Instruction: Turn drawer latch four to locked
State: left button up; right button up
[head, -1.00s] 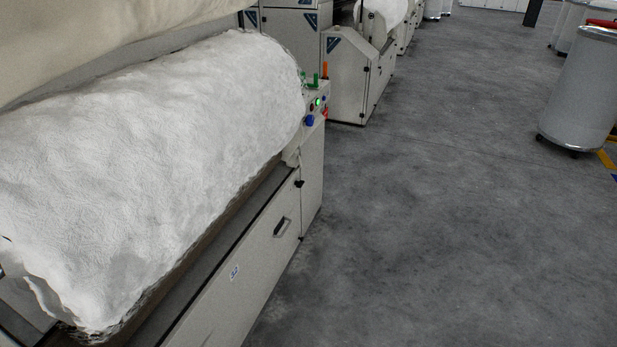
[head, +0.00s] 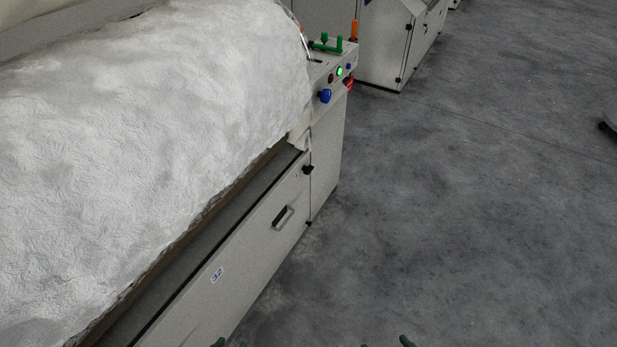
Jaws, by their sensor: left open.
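A pale grey drawer front (head: 262,262) runs along the machine below the white fibre roll, with a recessed handle (head: 283,217). A small black latch or knob (head: 307,169) sits at its upper right corner, and a smaller dark one (head: 308,224) sits lower on the same edge. I cannot read a number four or the latch setting. My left gripper (head: 231,344) shows only its green fingertips at the bottom edge; they are apart, with nothing seen between them. My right gripper (head: 406,342) barely shows at the bottom edge, mostly cut off. Both are well below the latches.
The white fibre roll (head: 150,130) fills the left. The machine's end panel has a blue knob (head: 325,96), a lit green button (head: 339,72), a red button (head: 349,85) and green and orange posts. Another machine (head: 390,45) stands behind.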

aim_at(307, 170)
jog(key=i+l+u, duration=0.15)
jog(key=u, duration=0.35)
jog(key=i+l+u, duration=0.1)
jog(key=l+u, duration=0.15)
jog(key=u, duration=0.2)
jog(key=i+l+u, duration=0.1)
jog(key=l+u, duration=0.15)
jog(key=u, duration=0.25)
jog(key=l+u, duration=0.35)
jog(key=l, duration=0.5)
jog(key=i, duration=0.05)
